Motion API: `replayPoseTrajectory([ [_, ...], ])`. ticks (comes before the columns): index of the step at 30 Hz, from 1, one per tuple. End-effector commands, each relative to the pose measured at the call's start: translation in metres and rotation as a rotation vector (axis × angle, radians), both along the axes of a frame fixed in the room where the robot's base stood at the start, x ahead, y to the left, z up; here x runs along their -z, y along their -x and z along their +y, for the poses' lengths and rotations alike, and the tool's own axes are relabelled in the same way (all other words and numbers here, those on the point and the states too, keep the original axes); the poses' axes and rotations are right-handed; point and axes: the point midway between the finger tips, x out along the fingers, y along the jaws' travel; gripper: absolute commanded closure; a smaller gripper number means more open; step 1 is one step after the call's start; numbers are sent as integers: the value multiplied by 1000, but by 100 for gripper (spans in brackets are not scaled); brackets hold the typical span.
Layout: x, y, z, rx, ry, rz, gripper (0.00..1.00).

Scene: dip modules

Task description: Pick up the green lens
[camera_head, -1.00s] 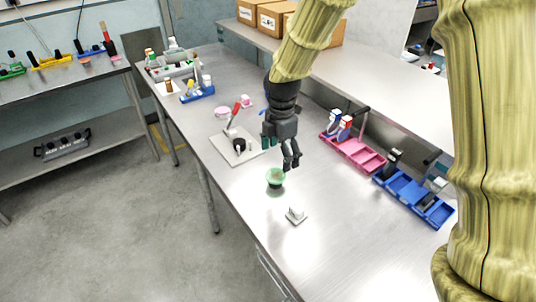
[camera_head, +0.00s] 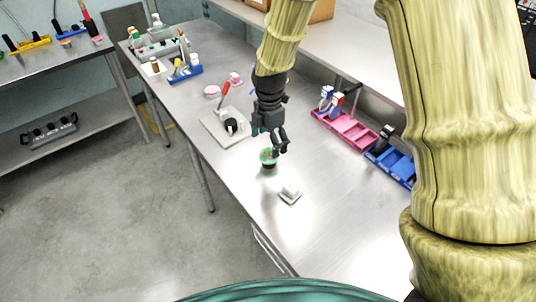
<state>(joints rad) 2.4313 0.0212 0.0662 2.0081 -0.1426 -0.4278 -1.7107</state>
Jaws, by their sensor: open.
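The green lens (camera_head: 267,155) is a small round green-rimmed piece with a dark lower part, on the metal bench top near its front edge. My gripper (camera_head: 271,147) points down right at it, and its dark fingers overlap the lens's upper right side in the picture. The fingers are open. I cannot tell whether they touch the lens, and part of its far side is hidden behind them.
A small white piece on a grey square (camera_head: 290,193) lies to the front right. A white plate with a red lever (camera_head: 226,124) stands behind left. Pink (camera_head: 348,130) and blue (camera_head: 394,164) trays line the right. Bench in front is clear.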

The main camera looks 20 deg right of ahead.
Motion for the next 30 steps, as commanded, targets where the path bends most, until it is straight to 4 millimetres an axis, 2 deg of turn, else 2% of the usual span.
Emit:
replayPoseTrajectory([
  [18, 46, -4, 1, -2, 1, 2, 13],
  [29, 51, -4, 1, -2, 0, 1, 13],
  [30, 51, -4, 1, -2, 0, 1, 20],
])
